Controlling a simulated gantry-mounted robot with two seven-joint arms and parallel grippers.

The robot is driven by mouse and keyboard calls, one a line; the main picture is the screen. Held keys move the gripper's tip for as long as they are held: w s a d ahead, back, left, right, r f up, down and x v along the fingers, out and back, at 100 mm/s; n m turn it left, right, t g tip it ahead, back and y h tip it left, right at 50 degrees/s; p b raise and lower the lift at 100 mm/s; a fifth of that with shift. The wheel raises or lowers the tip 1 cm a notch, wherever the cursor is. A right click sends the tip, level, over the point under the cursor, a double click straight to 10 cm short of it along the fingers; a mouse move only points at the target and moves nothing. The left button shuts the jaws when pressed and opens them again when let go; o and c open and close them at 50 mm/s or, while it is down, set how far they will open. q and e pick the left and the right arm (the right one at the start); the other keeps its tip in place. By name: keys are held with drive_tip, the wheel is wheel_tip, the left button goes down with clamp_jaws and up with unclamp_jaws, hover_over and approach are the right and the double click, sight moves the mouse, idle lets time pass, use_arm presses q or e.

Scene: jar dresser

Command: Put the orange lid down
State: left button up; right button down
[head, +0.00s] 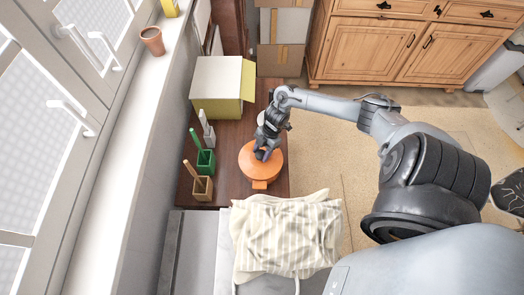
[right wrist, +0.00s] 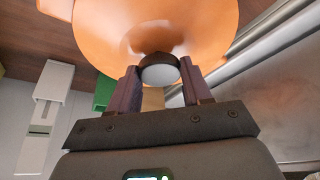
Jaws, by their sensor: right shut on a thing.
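The orange lid (head: 270,172) is a round disc with a small tab on its near edge, over the front part of the dark brown dresser top (head: 226,150). My right gripper (head: 263,154) is above it, shut on the lid's knob. In the right wrist view the fingers stand on either side of the dark, pale-ended knob (right wrist: 158,72), and the orange lid (right wrist: 110,35) fills the top. I cannot tell whether the lid touches the dresser top. A pale round thing (head: 263,117) shows partly behind my gripper. My left gripper is not in view.
Green (head: 206,161), brown (head: 202,189) and white (head: 209,138) holders with upright sticks stand left of the lid. A white-and-yellow box (head: 217,82) is at the back. A striped cloth (head: 285,235) lies in front. Bare dresser top shows between the holders and the lid.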

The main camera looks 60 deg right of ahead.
drive_tip(key=shift+c, duration=2.4)
unclamp_jaws()
drive_tip(key=shift+s+d+r, duration=0.1)
drive_tip(key=shift+d+r, duration=0.15)
drive_tip(key=shift+r, duration=0.3)
drive_tip(key=b+v, duration=0.1)
drive_tip(key=v, duration=1)
